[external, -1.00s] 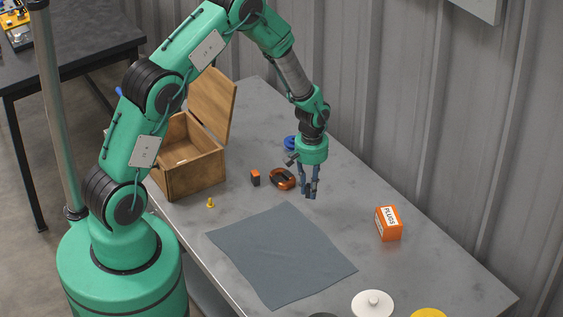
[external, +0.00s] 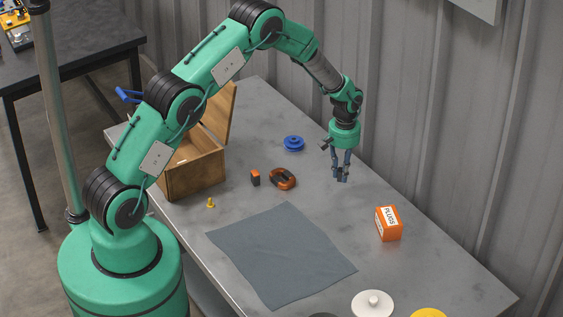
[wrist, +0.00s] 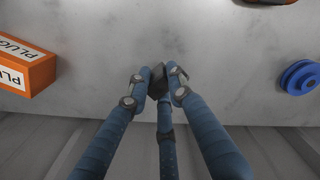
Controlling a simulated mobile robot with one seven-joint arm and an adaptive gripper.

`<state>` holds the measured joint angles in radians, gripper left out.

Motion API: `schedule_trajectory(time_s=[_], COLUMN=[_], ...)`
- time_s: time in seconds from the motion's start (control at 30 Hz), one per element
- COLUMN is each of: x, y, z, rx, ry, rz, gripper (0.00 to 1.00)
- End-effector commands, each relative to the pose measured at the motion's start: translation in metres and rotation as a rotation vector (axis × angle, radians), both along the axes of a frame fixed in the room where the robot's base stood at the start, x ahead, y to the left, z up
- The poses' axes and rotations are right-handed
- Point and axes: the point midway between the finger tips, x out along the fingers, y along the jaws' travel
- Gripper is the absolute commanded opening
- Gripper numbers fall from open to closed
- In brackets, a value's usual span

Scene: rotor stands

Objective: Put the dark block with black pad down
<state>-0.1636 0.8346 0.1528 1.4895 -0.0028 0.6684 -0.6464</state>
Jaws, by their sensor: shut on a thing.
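My gripper (external: 341,178) is over the far side of the grey table, near the corrugated wall, and points down. In the wrist view its blue fingers (wrist: 159,84) are closed around a small dark block (wrist: 157,88). The fingers cover most of the block, and I cannot make out its black pad. In the external view the block is too small and hidden to tell clearly. The fingertips appear above the table surface (external: 330,215), with bare grey metal around them.
An orange PLUGS box (external: 389,224) stands right of my gripper. A blue spool (external: 293,143), an orange-brown ring (external: 283,179) and a small orange-and-black block (external: 255,178) are to the left. A grey cloth (external: 282,255), wooden chest (external: 195,170), yellow piece (external: 210,202) and white disc (external: 373,305) also lie around.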

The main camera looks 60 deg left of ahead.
Motion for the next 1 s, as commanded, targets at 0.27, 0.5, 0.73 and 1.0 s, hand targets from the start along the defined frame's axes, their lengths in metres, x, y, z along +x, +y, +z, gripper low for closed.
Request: schedule_trajectory(time_s=[0.27,0.5,0.73,1.0], x=[0.002,0.001,0.001,0.002], y=[0.0,0.0,0.0,0.0], z=[0.0,-0.011,-0.033,-0.035], rx=[0.001,-0.001,0.0,0.0], ry=[-0.001,0.001,0.0,-0.001], rz=[0.0,0.0,0.0,0.0], gripper=[0.0,0.0,0.0,0.0])
